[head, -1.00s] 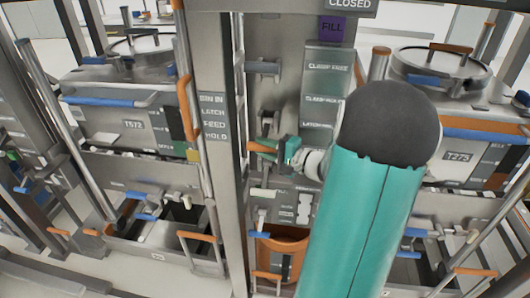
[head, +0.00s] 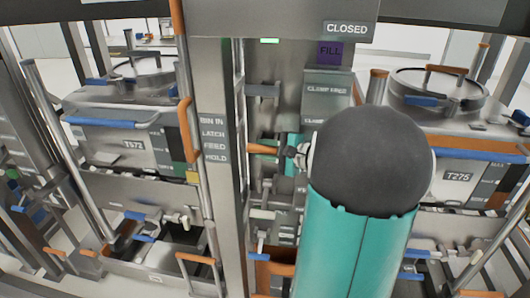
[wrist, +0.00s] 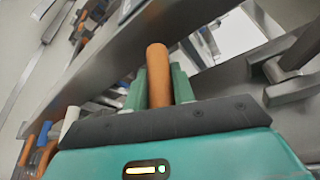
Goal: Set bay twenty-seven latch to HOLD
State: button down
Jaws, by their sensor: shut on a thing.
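The orange latch handle (head: 263,149) sticks out left of my gripper in the head view, just right of the post with the stacked labels. My gripper (head: 280,148) is shut on it; the large dark elbow of my arm hides much of the hand. In the wrist view the orange handle (wrist: 158,72) stands between the two green fingers of my gripper (wrist: 158,92). The latch's pivot is hidden.
Bins T572 (head: 133,146) and T275 (head: 459,177) stand left and right, with blue and orange handles. A CLOSED sign (head: 347,28) and a lit green lamp (head: 270,41) are above. A steel post (head: 212,195) stands close left of the gripper.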

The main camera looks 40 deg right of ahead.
jog(key=shift+d+r, duration=0.1)
jog(key=shift+r, duration=0.1)
jog(key=c, duration=1.2)
grip_release()
jog(key=shift+o, duration=0.2)
jog(key=shift+f, duration=0.1)
jog(key=v, duration=1.3)
jog(key=shift+s, duration=0.4)
